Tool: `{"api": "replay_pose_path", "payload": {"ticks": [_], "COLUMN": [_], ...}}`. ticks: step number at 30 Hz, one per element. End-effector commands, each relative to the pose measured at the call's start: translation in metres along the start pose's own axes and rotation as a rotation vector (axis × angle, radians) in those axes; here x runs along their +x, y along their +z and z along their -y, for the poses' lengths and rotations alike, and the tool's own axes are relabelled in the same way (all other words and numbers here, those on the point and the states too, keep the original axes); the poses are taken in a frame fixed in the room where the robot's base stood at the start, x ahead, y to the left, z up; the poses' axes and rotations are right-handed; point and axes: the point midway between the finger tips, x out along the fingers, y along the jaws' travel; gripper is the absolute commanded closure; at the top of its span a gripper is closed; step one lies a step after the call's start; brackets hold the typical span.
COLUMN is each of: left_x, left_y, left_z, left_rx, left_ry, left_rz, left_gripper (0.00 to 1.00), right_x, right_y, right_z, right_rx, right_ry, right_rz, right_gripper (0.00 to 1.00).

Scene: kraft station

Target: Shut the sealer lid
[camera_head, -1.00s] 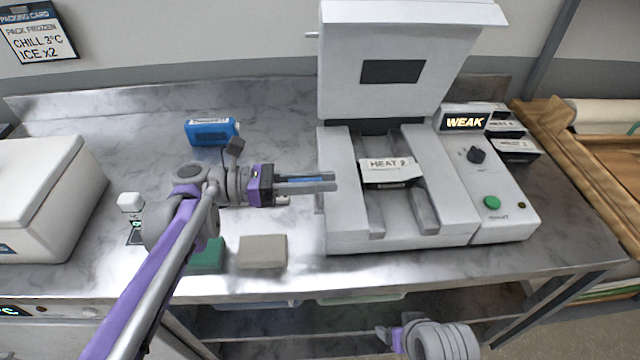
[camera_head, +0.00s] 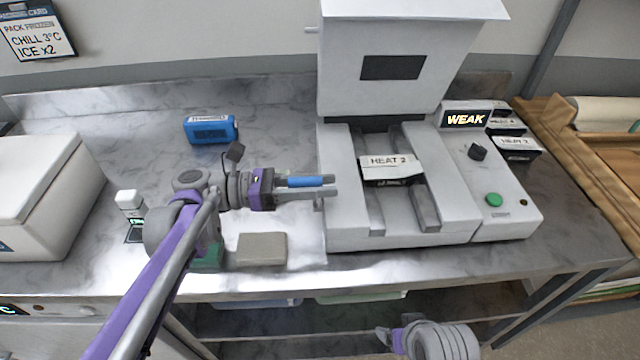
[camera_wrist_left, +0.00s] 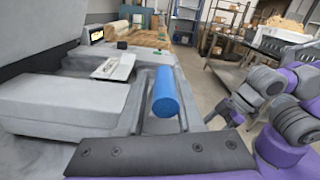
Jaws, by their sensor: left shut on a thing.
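The sealer (camera_head: 345,225) stands right of centre on the bench. Its lid (camera_head: 335,60) is raised upright, with a dark window and a short peg (camera_head: 311,30) on its left side. A pouch labelled HEAT 2 (camera_head: 390,168) lies across the sealer bed; it also shows in the left wrist view (camera_wrist_left: 113,67). My left gripper (camera_head: 325,186) is just left of the sealer body, well below the lid peg. It is shut on a blue cylinder (camera_head: 306,181), which shows large in the left wrist view (camera_wrist_left: 165,95). My right gripper (camera_head: 390,338) is low, before the bench; its jaw opening is unclear.
The control panel (camera_head: 505,225) with a green button, black knob and WEAK display (camera_head: 465,119) adjoins the sealer. A blue box (camera_head: 210,130) stands behind my left arm. A grey-brown block (camera_head: 262,249) lies at the front. A white cooler (camera_head: 35,180) stands at left.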

Motion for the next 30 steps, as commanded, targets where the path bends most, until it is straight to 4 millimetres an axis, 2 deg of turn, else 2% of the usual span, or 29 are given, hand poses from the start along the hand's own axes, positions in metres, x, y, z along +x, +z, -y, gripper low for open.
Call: {"api": "replay_pose_path", "payload": {"ticks": [1, 19, 20, 22, 23, 30], "left_x": [-0.0009, -0.0008, -0.0008, -0.0008, -0.0008, -0.0004], "left_y": [-0.0065, -0.0064, -0.0064, -0.0061, -0.0058, -0.0039], "left_z": [-0.002, -0.0014, -0.0014, -0.0012, -0.0011, -0.0003], "left_rx": [-0.004, -0.005, -0.005, -0.005, -0.005, -0.003], "left_ry": [0.007, 0.005, 0.005, 0.005, 0.004, 0.002], "left_rz": [-0.016, -0.016, -0.016, -0.015, -0.015, -0.012], "left_gripper": [1.0, 1.0, 0.63, 0.5, 0.45, 0.45], "right_x": [0.0007, 0.0007, 0.0007, 0.0006, 0.0006, 0.0003], "right_y": [0.0004, 0.0003, 0.0003, 0.0004, 0.0003, 0.0002], "right_z": [0.0, 0.0, 0.0, 0.0, 0.0, 0.0], "right_rx": [0.0, 0.0, 0.0, 0.0, 0.0, 0.0], "right_ry": [0.0, 0.0, 0.0, 0.0, 0.0, 0.0], "right_rz": [0.0, 0.0, 0.0, 0.0, 0.0, 0.0], "right_gripper": [0.21, 0.21, 0.21, 0.21, 0.21, 0.21]}}
